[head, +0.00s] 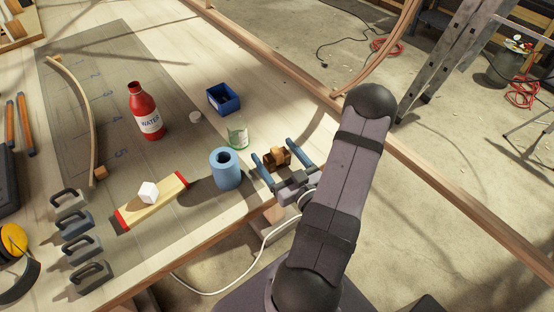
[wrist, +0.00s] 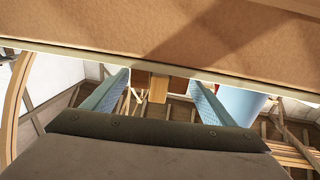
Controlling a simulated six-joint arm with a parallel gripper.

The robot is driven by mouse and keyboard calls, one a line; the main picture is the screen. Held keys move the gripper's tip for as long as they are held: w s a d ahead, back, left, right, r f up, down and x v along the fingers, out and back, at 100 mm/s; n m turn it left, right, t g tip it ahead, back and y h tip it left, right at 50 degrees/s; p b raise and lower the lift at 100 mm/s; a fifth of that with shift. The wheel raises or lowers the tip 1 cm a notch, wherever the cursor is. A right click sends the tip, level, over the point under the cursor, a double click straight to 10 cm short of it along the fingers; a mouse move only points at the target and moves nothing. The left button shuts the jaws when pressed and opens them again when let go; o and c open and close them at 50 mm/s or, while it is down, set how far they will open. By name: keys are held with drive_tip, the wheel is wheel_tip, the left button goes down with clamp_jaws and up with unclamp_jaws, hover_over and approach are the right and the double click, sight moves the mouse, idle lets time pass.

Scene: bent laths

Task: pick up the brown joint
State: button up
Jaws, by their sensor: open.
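The brown joint (head: 277,158), a small blocky wooden piece, stands near the table's front edge in the head view. My gripper (head: 272,149) is there with its two blue fingers apart, one on each side of the joint. In the wrist view, which looks upside down, a small brown block (wrist: 158,88), seemingly this joint, shows between the open fingers (wrist: 160,80). Gaps show on both sides of it, so it does not look gripped. Part of the joint is hidden in the wrist view.
A blue hollow cylinder (head: 225,168) stands close left of my gripper; it also shows in the wrist view (wrist: 240,100). A glass jar (head: 238,136), blue bin (head: 223,98) and red water bottle (head: 145,112) stand beyond.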

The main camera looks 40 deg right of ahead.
drive_tip(key=shift+w+d+f+p, duration=0.15)
drive_tip(key=shift+w+p, duration=0.4)
drive_tip(key=shift+w, duration=0.7)
drive_tip(key=shift+w+d+r+p, duration=0.1)
drive_tip(key=shift+w+d+p, duration=0.3)
drive_tip(key=shift+w, duration=0.85)
drive_tip(key=shift+a+f, duration=0.1)
drive_tip(key=shift+a, duration=0.05)
drive_tip(key=c, duration=1.2)
drive_tip(key=shift+o, duration=0.2)
drive_tip(key=shift+r, duration=0.25)
wheel_tip(320, 180, up, 10)
drive_tip(key=shift+f, duration=0.2)
